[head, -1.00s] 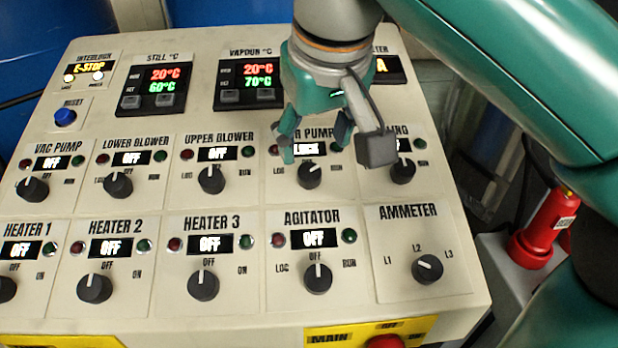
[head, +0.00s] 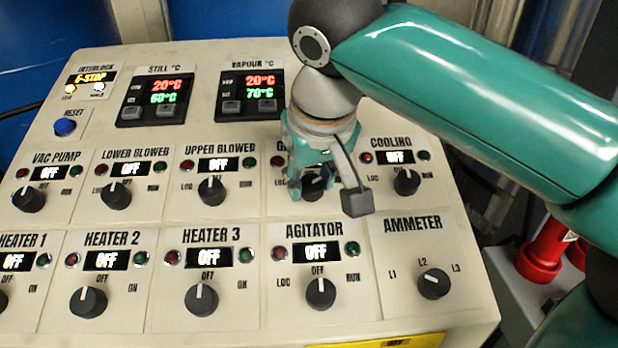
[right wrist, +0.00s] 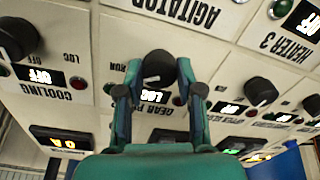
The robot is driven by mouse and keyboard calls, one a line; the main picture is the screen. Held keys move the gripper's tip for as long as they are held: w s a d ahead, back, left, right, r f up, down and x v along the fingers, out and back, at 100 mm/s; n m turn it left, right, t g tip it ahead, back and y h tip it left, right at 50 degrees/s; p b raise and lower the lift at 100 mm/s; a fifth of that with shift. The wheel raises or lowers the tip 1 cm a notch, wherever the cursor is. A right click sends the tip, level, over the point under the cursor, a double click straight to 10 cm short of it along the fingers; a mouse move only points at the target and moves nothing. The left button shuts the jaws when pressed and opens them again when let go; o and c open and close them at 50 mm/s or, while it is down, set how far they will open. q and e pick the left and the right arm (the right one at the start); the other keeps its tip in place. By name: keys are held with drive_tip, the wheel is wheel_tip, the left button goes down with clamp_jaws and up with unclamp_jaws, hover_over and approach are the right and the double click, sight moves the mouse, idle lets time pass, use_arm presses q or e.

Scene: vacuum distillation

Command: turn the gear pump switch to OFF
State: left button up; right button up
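The gear pump knob (right wrist: 158,68) is black and round. In the right wrist view its lit display (right wrist: 155,97) appears to read LOC. In the head view the knob (head: 314,186) is partly covered, and its display and most of its label are hidden by my right gripper (head: 309,182). In the right wrist view the right gripper's (right wrist: 158,66) two teal fingers stand on either side of the knob, very close to its sides. The fingers are apart, and I cannot tell whether they touch it. My left gripper is in neither view.
The cooling knob (head: 407,181) is just right of the gripper, the upper blower knob (head: 212,190) to its left. The agitator knob (head: 320,293) and ammeter knob (head: 433,284) sit in the row below. A red object (head: 542,250) stands right of the panel.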

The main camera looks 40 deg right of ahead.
drive_tip(key=shift+a, duration=0.1)
drive_tip(key=c, duration=0.5)
drive_tip(key=shift+r+n+p, duration=0.1)
drive_tip(key=shift+n+p, duration=0.2)
drive_tip(key=shift+n, duration=0.1)
drive_tip(key=shift+n+p, duration=0.5)
drive_tip(key=shift+n, duration=0.4)
drive_tip(key=n+p, duration=0.1)
drive_tip(key=n, duration=0.2)
drive_tip(key=shift+n+p, duration=0.3)
drive_tip(key=shift+p, duration=0.1)
drive_tip(key=n+p, duration=0.2)
drive_tip(key=n, duration=0.3)
drive_tip(key=shift+g, duration=0.3)
drive_tip(key=shift+n, duration=0.4)
